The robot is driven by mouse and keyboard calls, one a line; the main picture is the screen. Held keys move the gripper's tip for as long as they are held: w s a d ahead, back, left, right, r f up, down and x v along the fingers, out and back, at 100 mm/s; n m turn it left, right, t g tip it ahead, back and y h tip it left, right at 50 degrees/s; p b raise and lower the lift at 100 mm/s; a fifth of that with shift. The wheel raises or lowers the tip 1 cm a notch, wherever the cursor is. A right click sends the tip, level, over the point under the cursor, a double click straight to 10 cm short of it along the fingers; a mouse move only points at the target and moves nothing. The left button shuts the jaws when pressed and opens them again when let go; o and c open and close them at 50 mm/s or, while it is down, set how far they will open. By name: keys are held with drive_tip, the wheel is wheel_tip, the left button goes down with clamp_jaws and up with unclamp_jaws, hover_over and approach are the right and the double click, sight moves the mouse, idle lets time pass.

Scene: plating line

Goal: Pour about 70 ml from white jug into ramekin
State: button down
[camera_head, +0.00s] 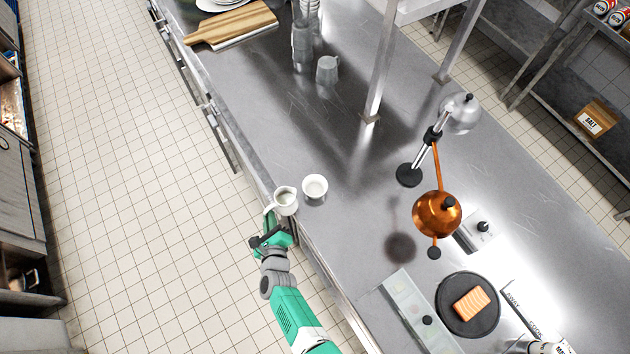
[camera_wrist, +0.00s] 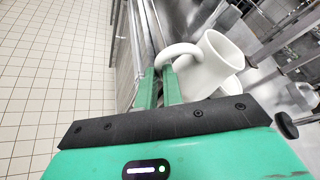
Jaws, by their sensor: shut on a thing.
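The white jug (camera_head: 286,203) is at the counter's near edge in the head view, just left of the ramekin. In the wrist view the jug (camera_wrist: 212,64) has its handle between my gripper's fingers (camera_wrist: 160,84), and it looks tilted in that picture. My gripper (camera_head: 272,222) is shut on the jug's handle. The white ramekin (camera_head: 315,187) stands on the steel counter with its open top facing up. A gap shows between jug and ramekin in the head view. The liquid level inside either one is too small to tell.
The steel counter (camera_head: 270,120) is clear beyond the ramekin. A heat lamp with a copper shade (camera_head: 437,214) stands to the right, near a dark round plate (camera_head: 444,312) with a salmon piece (camera_head: 471,303). A clear jug (camera_head: 327,69) and a wooden board (camera_head: 232,24) are farther back.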

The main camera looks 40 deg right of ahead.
drive_tip(key=shift+r, duration=0.15)
drive_tip(key=r+p, duration=0.1)
drive_tip(key=d+r+m+y+p, duration=0.2)
drive_tip(key=p, duration=0.1)
drive_tip(key=shift+s+d, duration=0.25)
wheel_tip(320, 180, up, 5)
drive_tip(key=m+y+b, duration=0.2)
drive_tip(key=m+y, duration=0.2)
hover_over(293, 192)
drive_tip(key=s+a, duration=0.2)
drive_tip(key=a, duration=0.1)
drive_tip(key=shift+w+r, duration=0.1)
drive_tip(key=shift+r, duration=0.1)
drive_tip(key=shift+d+r+y, duration=0.1)
drive_tip(key=shift+d+y, duration=0.05)
drive_tip(key=shift+y, duration=0.15)
drive_tip(key=shift+d+m+y+b, duration=0.5)
drive_tip(key=shift+m+b, duration=0.1)
drive_tip(key=shift+b, duration=0.75)
drive_tip(key=shift+d+r, duration=0.15)
